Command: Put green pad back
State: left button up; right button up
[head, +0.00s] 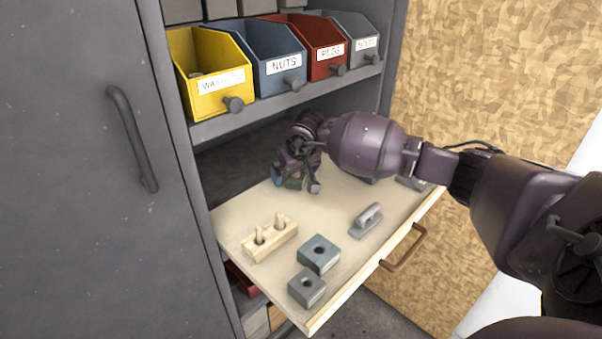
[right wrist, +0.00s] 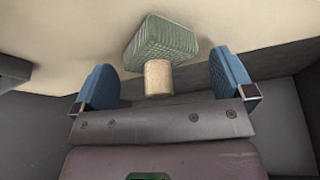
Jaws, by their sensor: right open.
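The green pad (right wrist: 162,42) is a ribbed green block with a pale wooden stub handle (right wrist: 158,78) pointing toward my right gripper. In the right wrist view my right gripper (right wrist: 165,86) is open, with one blue finger on each side of the handle and a gap on both sides. In the head view only a small green part of the pad (head: 293,183) shows, at the back of the pulled-out tray (head: 335,272), between the fingers of my right gripper (head: 296,178). The gripper hides most of it. My left gripper is not in view.
The tray also carries a wooden block with two pegs (head: 270,238), two holed grey blocks (head: 318,253) (head: 307,288) and a grey handled piece (head: 367,220). Labelled bins, including a yellow one (head: 213,77), line the shelf above. A cabinet door (head: 75,180) stands left.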

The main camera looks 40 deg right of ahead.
jog(key=p+v, duration=0.1)
jog(key=v, duration=0.2)
jog(key=shift+s+r, duration=0.2)
jog(key=shift+r, duration=0.15)
jog(key=s, duration=0.3)
jog(key=s+a+p, duration=0.1)
jog(key=s, duration=0.2)
jog(key=s+a+p, duration=0.1)
jog(key=s, duration=0.3)
jog(key=shift+f, duration=0.25)
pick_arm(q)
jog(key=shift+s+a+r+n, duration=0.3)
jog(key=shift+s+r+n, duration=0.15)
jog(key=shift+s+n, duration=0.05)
pick_arm(e)
jog(key=shift+s+a+f, duration=0.15)
jog(key=shift+s, duration=0.6)
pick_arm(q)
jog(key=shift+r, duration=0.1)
